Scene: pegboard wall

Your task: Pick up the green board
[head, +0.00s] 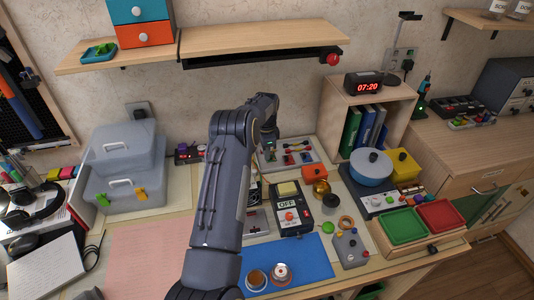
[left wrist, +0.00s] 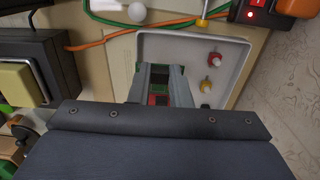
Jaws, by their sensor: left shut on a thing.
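My left gripper (head: 267,148) reaches over the back of the desk, at a pale tray (head: 306,166). The forearm hides part of the area around it. In the left wrist view my left gripper (left wrist: 157,90) has its two fingers close together over the same tray (left wrist: 224,50). They are shut on the green board (left wrist: 158,77), of which only a small dark green part with some red shows between the fingers. I cannot tell whether the board still touches the tray. My right gripper is not in view.
In the tray, a red knob (left wrist: 214,59) and a yellow-red one (left wrist: 206,86) lie beside the fingers. An orange cable (left wrist: 100,40) runs along the tray's edge. A black device with a yellow button (head: 290,205) and a blue pot (head: 371,166) stand to the right. A shelf (head: 262,38) overhangs the back.

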